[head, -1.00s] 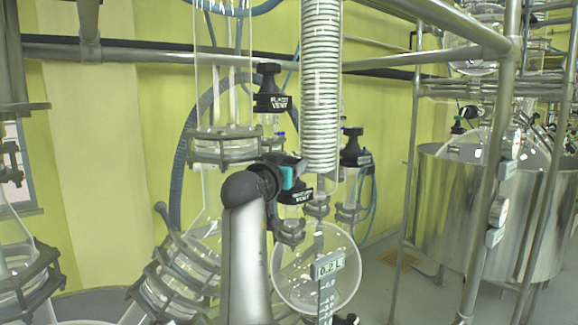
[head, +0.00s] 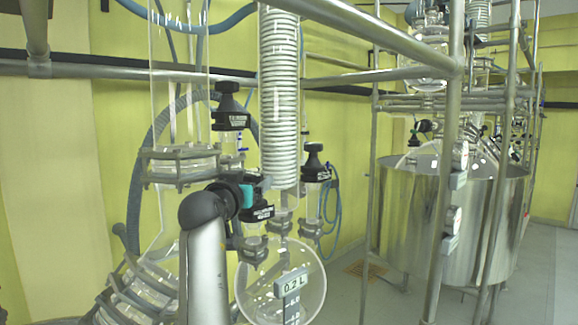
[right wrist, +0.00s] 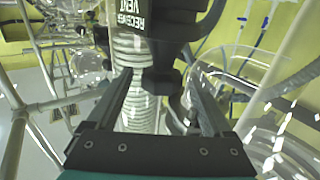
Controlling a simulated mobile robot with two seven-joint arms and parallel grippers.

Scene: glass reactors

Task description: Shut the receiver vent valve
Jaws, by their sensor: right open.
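The receiver vent valve is a black valve with a white-lettered label (head: 259,214), just below my right gripper in the head view. In the right wrist view its label (right wrist: 130,14) reads "RECEIVER VENT", and its black handle (right wrist: 162,80) lies between the two fingers. My right gripper (head: 262,183) is open around the handle; whether a finger touches it cannot be told. The open fingers also show in the right wrist view (right wrist: 163,88). In the head view the gripper and arm hide the handle. My left gripper is not in view.
A second black valve (head: 231,112) is above left, and a third (head: 315,165) is to the right. The coiled glass condenser (head: 279,100) stands close behind the gripper. The round receiver flask (head: 300,268) hangs below. Metal rails and a steel vessel (head: 460,215) are at right.

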